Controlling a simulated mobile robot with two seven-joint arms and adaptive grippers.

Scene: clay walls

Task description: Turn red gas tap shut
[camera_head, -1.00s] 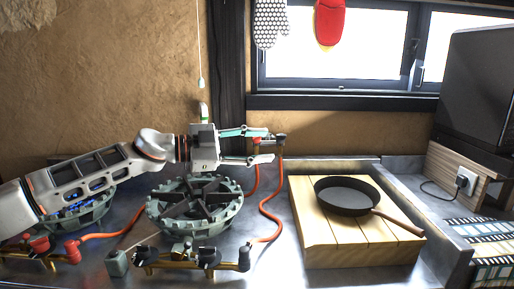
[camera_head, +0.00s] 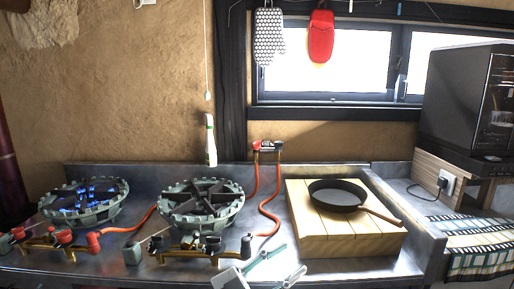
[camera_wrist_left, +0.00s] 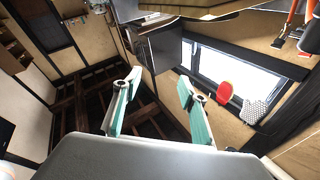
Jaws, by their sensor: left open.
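The red gas tap (camera_head: 257,145) sits beside a dark tap (camera_head: 278,146) on a small wall fitting, above two orange hoses. Its exact handle angle is too small to tell. My left gripper (camera_head: 292,261) is open and empty at the bottom middle of the head view, in front of the counter edge and well apart from the tap. Its two green fingers also show spread in the left wrist view (camera_wrist_left: 160,84), with nothing between them. My right gripper is not in view.
The left burner (camera_head: 84,203) shows blue flame; the right burner (camera_head: 200,205) shows none. A dark pan (camera_head: 337,195) rests on a wooden board (camera_head: 330,240). A green-and-white bottle (camera_head: 210,141) is near the wall. Mitts hang by the window, including a red one (camera_head: 321,37).

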